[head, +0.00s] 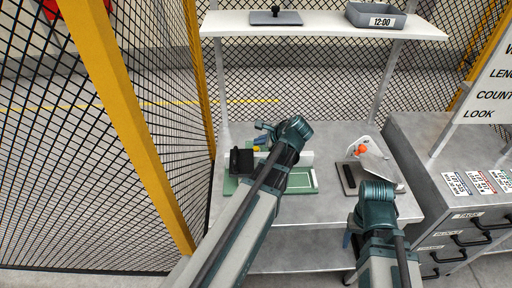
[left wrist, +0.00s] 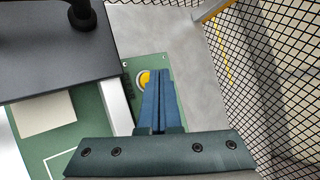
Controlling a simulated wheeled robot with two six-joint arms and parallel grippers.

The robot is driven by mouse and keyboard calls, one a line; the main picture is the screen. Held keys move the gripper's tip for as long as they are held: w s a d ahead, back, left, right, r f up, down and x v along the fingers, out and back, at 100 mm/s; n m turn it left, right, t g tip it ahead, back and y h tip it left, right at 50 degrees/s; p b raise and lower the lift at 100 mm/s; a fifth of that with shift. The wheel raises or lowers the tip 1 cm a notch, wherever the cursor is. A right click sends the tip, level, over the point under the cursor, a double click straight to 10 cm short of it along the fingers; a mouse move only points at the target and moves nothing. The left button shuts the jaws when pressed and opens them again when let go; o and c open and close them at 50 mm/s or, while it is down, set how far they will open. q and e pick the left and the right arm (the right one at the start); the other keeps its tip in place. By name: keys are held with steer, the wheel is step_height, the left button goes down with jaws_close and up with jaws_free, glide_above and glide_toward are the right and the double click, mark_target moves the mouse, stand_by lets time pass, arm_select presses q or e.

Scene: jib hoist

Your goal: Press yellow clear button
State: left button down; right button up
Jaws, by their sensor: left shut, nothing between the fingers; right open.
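The yellow button (left wrist: 143,79) sits in a pale ring on a green board (left wrist: 155,62). In the left wrist view the closed fingers of my left gripper (left wrist: 160,75) cover the button's right edge. I cannot tell whether they touch it. In the head view the yellow button (head: 256,149) shows small at the back left of the green board (head: 304,191), just below my left gripper (head: 264,132). My left arm hides part of the board. My right gripper (head: 347,239) is low at the workbench's front edge, mostly hidden behind its own wrist, and holds nothing that I see.
A black box (head: 241,162) stands on the board's left side; a dark plate (left wrist: 50,50) fills the wrist view's upper left. A device with an orange ball (head: 361,150) stands right on the grey workbench (head: 330,208). Mesh fencing (head: 150,90) runs along the left.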

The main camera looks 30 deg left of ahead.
arm_select(q)
step_height(320, 180, up, 5)
steer(key=p, duration=0.5)
stand_by(0.3)
stand_by(0.6)
